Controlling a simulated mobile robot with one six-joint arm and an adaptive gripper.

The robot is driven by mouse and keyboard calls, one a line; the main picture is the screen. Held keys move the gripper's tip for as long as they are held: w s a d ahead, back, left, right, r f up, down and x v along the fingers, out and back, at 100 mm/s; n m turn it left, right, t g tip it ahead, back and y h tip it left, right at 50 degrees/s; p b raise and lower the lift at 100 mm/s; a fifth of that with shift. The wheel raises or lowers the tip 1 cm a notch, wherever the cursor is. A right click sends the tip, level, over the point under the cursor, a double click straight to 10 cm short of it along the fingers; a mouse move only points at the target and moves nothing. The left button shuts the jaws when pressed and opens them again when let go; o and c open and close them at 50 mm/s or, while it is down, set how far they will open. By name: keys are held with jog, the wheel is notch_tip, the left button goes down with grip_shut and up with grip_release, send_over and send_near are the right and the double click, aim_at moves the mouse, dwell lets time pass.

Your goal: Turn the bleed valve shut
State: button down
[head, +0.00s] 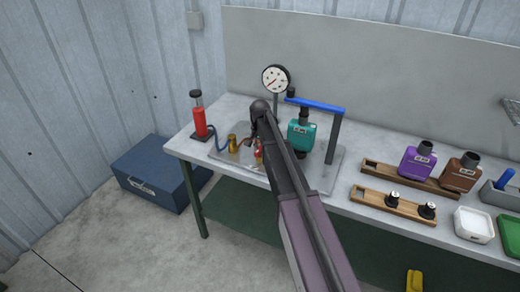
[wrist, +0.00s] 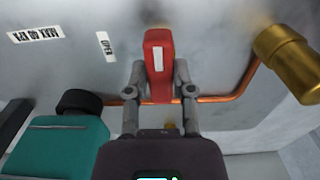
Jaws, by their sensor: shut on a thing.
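The bleed valve's red handle (wrist: 158,52), with a white stripe, stands between my fingers in the wrist view. My gripper (wrist: 160,78) is shut on it, one finger on each side. In the picture the handle lies crosswise to the copper pipe (wrist: 222,98) behind it. In the head view a little of the red handle (head: 258,156) shows beside my gripper (head: 256,143); my arm hides most of the valve. A small label reading OPEN (wrist: 106,46) is on the plate, left of the handle in the wrist view.
A brass cylinder (wrist: 286,62) is close on the right in the wrist view. A teal muffler (head: 301,135) stands under a blue bar (head: 316,105). A dial gauge (head: 276,78) is behind my gripper, and a red pump (head: 198,117) stands left on the bench.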

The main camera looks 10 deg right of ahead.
aim_at(260, 148)
jog(key=shift+c, duration=2.4)
grip_release()
jog(key=shift+n, duration=0.4)
jog(key=shift+r+p, duration=0.25)
jog(key=shift+p, duration=0.05)
notch_tip(260, 148, up, 14)
jog(key=p, duration=1.4)
jog(key=s+f+n+b, duration=0.3)
jog(key=s, duration=1.1)
jog(key=s+f+n+b, duration=0.3)
jog(key=s+f+b, duration=0.1)
jog(key=s, duration=1.1)
jog(key=shift+s+d, duration=0.1)
jog(key=shift+s, duration=0.05)
